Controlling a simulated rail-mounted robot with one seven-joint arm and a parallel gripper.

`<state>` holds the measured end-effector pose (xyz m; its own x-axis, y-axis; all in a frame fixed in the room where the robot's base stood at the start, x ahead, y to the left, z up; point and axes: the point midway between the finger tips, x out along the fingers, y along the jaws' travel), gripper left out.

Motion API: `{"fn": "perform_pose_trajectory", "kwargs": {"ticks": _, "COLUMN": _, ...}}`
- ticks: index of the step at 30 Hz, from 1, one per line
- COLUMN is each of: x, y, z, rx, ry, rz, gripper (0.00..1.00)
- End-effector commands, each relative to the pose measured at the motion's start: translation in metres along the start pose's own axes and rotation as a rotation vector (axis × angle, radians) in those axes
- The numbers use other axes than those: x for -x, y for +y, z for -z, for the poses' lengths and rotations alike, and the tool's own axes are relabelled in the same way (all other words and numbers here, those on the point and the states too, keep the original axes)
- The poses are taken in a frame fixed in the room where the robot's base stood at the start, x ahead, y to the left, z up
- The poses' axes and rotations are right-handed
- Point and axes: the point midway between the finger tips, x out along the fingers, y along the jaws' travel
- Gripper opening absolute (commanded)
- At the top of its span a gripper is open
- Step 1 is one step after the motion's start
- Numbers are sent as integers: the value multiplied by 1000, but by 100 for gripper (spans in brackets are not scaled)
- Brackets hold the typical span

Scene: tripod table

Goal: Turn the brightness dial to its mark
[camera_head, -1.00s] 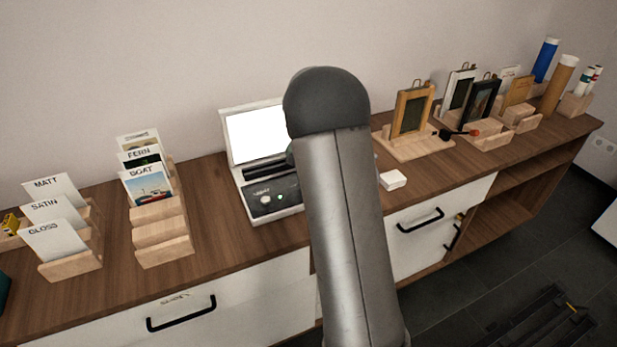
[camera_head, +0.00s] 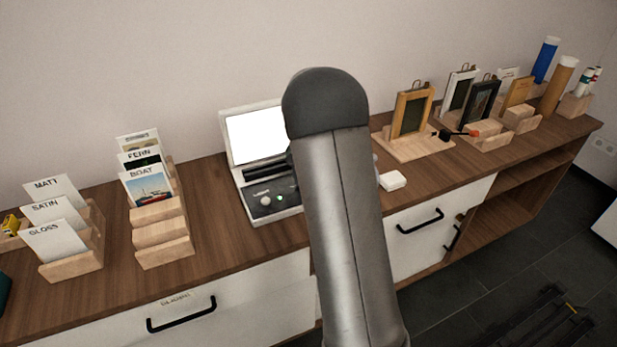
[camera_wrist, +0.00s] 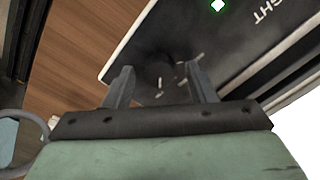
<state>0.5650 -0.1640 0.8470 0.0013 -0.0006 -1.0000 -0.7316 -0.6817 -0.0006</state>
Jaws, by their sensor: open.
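The light box (camera_head: 242,170) stands open on the counter with a bright screen in its lid. In the wrist view, my gripper (camera_wrist: 160,76) is open over the panel. A dark round dial (camera_wrist: 156,66) shows dimly between and just beyond the fingertips, with short pale marks around it. I cannot tell whether the fingers touch it or which mark is its target.
A small white block (camera_head: 392,180) lies right of the light box. A stepped wooden card rack (camera_head: 163,233) stands to its left. Wooden stands with frames (camera_head: 412,112) are farther right. The counter between the rack and light box is clear.

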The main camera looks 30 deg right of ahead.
Motion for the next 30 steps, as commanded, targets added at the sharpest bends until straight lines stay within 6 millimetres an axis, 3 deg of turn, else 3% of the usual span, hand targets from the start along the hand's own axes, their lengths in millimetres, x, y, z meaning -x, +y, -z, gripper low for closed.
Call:
{"fn": "perform_pose_trajectory", "kwargs": {"ticks": 5, "x": 11, "y": 0, "z": 0, "rx": 0, "ry": 2, "rz": 1, "gripper": 51}}
{"fn": "perform_pose_trajectory", "kwargs": {"ticks": 21, "x": 134, "y": 0, "z": 0, "rx": 1, "ry": 3, "rz": 2, "gripper": 51}}
{"fn": "perform_pose_trajectory", "kwargs": {"ticks": 30, "x": 171, "y": 0, "z": 0, "rx": -1, "ry": 1, "rz": 1, "gripper": 51}}
